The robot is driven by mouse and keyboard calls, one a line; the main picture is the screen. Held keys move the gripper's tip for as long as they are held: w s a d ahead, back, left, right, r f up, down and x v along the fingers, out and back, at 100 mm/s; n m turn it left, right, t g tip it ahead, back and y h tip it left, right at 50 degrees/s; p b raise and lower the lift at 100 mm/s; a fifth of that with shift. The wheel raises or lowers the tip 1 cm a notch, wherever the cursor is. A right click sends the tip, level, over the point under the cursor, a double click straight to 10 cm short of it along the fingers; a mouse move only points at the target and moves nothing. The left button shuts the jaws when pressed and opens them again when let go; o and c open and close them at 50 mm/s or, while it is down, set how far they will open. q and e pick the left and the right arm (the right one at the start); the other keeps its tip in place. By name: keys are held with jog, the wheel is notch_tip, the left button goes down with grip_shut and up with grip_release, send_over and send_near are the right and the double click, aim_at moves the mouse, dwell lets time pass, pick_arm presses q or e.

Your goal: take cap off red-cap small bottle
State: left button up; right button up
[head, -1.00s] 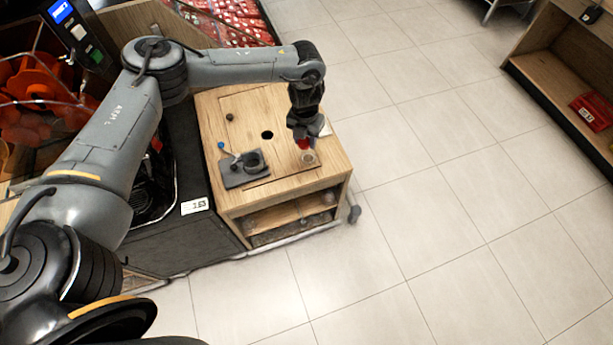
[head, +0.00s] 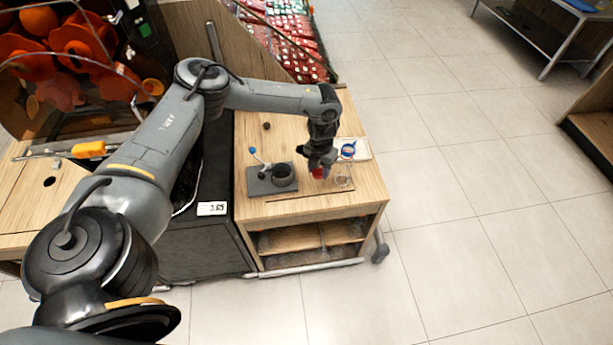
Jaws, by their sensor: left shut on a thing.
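My left gripper (head: 318,166) points down over the wooden cabinet top and is shut on a small red thing (head: 318,173), which looks like the red cap. The cap is partly hidden by the fingers. A small clear bottle (head: 343,182) stands on the cabinet top just right of the gripper, with no red visible on its top. The cap and the bottle appear apart. My right gripper is not in view.
A dark press-like device with a cup (head: 283,173) and a blue-knobbed lever stands left of the gripper. A blue-and-red round item (head: 348,150) lies on a white sheet behind the bottle. The cabinet top (head: 300,207) is bare toward the front.

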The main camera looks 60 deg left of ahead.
pick_arm(q)
send_over(307, 180)
notch_tip(307, 180, down, 3)
jog(key=shift+f+b, duration=0.1)
jog(key=shift+b, duration=0.35)
jog(key=shift+a+f+b, duration=0.1)
jog(key=shift+f+b, duration=0.6)
jog(key=shift+f, duration=1.2)
jog(key=shift+f, duration=0.2)
